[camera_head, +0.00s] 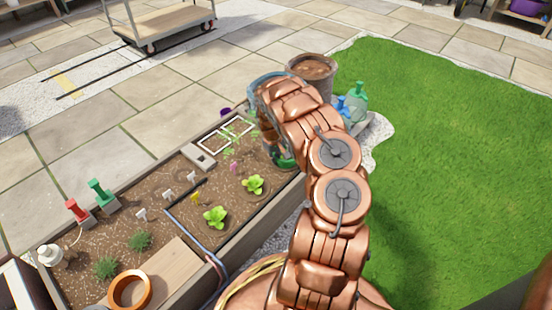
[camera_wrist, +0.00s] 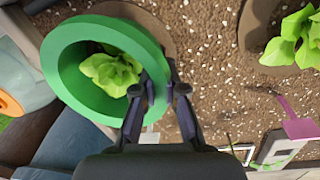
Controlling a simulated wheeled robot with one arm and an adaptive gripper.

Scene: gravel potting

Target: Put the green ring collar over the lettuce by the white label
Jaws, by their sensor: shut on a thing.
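The green ring collar (camera_wrist: 68,75) is in my gripper (camera_wrist: 168,88), whose dark fingers are shut on its wall. In the wrist view a lettuce (camera_wrist: 110,72) shows through the collar's opening; I cannot tell whether the collar is above the soil or touching it. A small white piece (camera_wrist: 150,137), perhaps the white label, is close to the collar. In the head view the collar (camera_head: 286,163) is partly hidden behind my arm. Two other lettuces, one nearer (camera_head: 215,217) and one farther (camera_head: 252,184), stand uncovered in the bed.
A pink label (camera_head: 233,167) and a yellow label (camera_head: 195,197) stand in the soil. An orange ring (camera_head: 130,290) lies at the bed's near end by a wooden board (camera_head: 153,270). A brown pot (camera_head: 325,82) and bottles (camera_head: 354,103) are beyond my arm.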

